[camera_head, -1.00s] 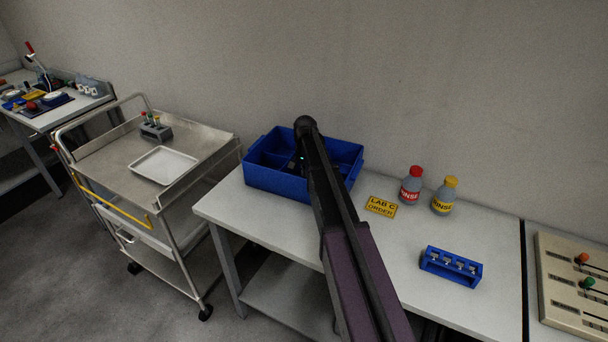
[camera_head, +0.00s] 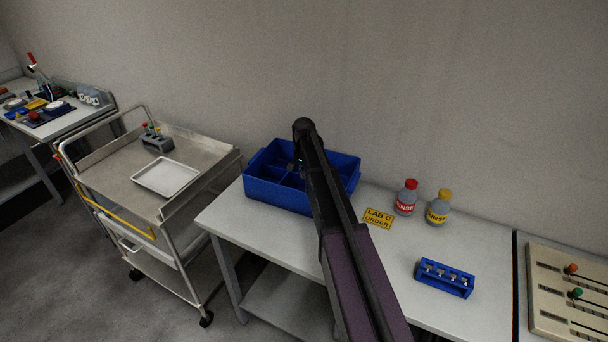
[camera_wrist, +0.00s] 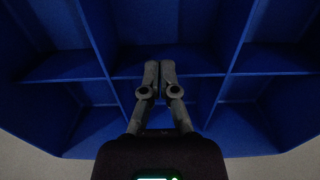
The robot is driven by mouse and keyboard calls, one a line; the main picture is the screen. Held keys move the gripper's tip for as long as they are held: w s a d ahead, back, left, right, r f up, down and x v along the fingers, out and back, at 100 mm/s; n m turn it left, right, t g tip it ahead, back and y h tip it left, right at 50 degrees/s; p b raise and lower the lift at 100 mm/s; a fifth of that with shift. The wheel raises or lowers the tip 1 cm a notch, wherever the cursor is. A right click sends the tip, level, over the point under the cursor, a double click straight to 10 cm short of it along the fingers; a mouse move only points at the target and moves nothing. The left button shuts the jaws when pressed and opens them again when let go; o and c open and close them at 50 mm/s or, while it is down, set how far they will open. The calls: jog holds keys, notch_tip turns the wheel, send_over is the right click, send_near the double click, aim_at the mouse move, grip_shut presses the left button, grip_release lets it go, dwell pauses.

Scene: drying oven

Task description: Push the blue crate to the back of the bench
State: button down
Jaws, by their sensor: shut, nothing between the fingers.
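The blue crate (camera_head: 276,196) stands at the left part of the bench (camera_head: 246,224), near the wall. It is open on top and divided into several compartments. In the wrist view the crate's blue dividers (camera_wrist: 207,74) fill most of the picture. My gripper (camera_wrist: 160,70) is shut, with its two fingertips close together and nothing between them. It points down over the crate's middle. I cannot tell whether the fingers touch a wall or divider. In the head view my arm hides the gripper and part of the crate.
A blue rack (camera_head: 444,278) lies nearer the front. A metal trolley (camera_head: 122,180) stands left of the bench. The grey wall (camera_head: 400,90) rises behind.

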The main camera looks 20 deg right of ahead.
jog(key=shift+r+p, duration=2.2)
jog(key=shift+r, duration=0.35)
